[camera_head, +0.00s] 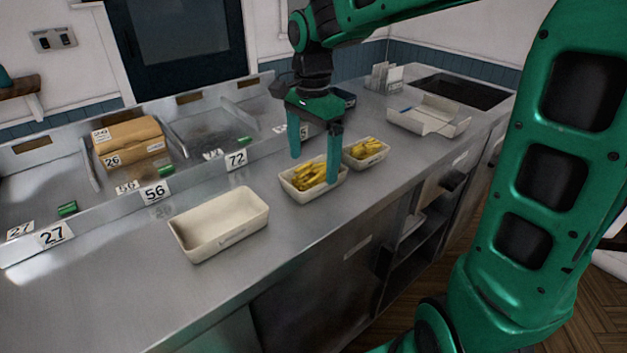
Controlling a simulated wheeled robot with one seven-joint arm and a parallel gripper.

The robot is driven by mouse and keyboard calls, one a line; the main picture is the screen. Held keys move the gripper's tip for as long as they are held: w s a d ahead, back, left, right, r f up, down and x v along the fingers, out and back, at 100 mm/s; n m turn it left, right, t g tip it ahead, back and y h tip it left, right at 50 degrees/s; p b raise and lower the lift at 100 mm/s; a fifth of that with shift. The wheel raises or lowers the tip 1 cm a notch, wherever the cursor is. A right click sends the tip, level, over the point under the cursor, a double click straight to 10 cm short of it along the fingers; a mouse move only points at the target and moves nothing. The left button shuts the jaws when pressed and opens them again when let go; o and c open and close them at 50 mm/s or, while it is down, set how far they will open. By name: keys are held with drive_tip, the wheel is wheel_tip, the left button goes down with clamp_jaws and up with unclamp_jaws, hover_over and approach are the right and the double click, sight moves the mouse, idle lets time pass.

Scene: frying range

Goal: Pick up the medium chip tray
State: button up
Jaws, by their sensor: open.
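Two cream trays hold yellow chips on the steel counter. The nearer and larger of them, which looks like the medium chip tray (292,194), stands right of an empty, bigger cream tray (195,252). The smaller chip tray (372,163) stands just behind it to the right. My gripper (313,170) points down over the medium tray with its fingers apart. One finger overlaps the tray's right part in the picture, and the other is at its far left side. I cannot tell whether either finger touches the tray. Nothing is held between the fingers.
An open cream box (428,121) stands farther right on the counter (110,290). Numbered cards such as 56 (154,192) line the raised back ledge. Brown packages (128,138) sit in a bay at the left. The counter's front left is clear.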

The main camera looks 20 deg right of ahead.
sight(313, 183)
wheel_tip(313, 183, down, 4)
drive_tip(key=shift+d, duration=0.15)
drive_tip(key=shift+c, duration=0.6)
drive_tip(key=c, duration=1.8)
